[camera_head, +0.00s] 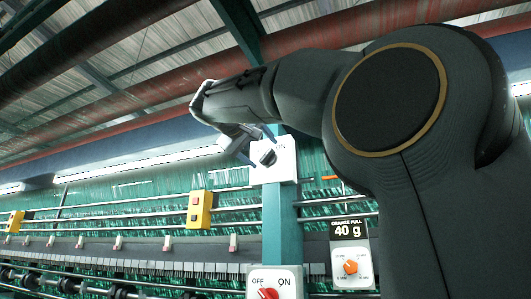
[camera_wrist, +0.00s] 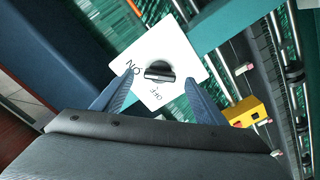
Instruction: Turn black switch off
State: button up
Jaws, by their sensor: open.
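The black switch (camera_head: 268,157) is a round knob on a white plate, on a teal post in the head view. In the wrist view the black switch (camera_wrist: 159,71) sits near the middle of its tilted plate, with ON printed to its left and OFF below it. Its grip bar lies nearly level in that picture, one end toward ON. My gripper (camera_wrist: 160,80) is open, one blue-grey finger on each side of the knob. No contact with the knob is visible. In the head view my gripper (camera_head: 243,142) is at the plate's upper left, partly hidden by the arm.
Below on the post is a red switch (camera_head: 268,294) on a white plate. An orange knob (camera_head: 351,267) sits under a "40 g" sign (camera_head: 348,230). A yellow box (camera_head: 199,210) with buttons is left of the post. Rails and green netting lie behind.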

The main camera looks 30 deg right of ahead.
aim_at(267, 156)
jog(key=shift+p+x, duration=0.6)
jog(key=shift+x, duration=1.45)
jog(key=shift+c, duration=0.5)
jog(key=c, duration=1)
